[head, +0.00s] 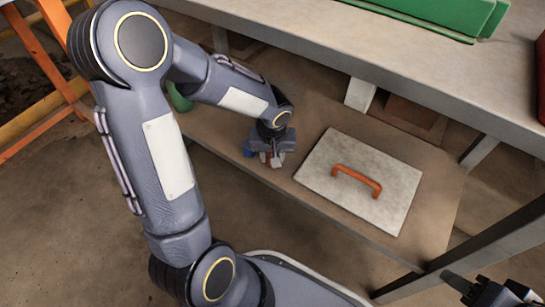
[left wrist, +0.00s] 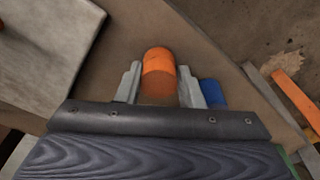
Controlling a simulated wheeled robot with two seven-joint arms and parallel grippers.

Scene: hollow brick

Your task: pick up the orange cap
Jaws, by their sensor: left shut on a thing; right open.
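The orange cap (left wrist: 158,68) stands between the two fingers of my left gripper (left wrist: 160,88) in the left wrist view. The gripper is shut on it, with a finger on each side. In the head view my left gripper (head: 271,159) is low over the wooden lower shelf, and the cap is mostly hidden there by the fingers and wrist. I cannot tell whether the cap touches the shelf. My right gripper (head: 500,291) is open at the bottom right corner of the head view, partly cut off, far from the cap.
A blue object (left wrist: 212,93) is close beside the gripper. A grey board with an orange handle (head: 357,182) lies to its right on the lower shelf (head: 225,135). The worktop (head: 330,48) overhangs behind, with green items on it. A metal leg (head: 490,245) stands at right.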

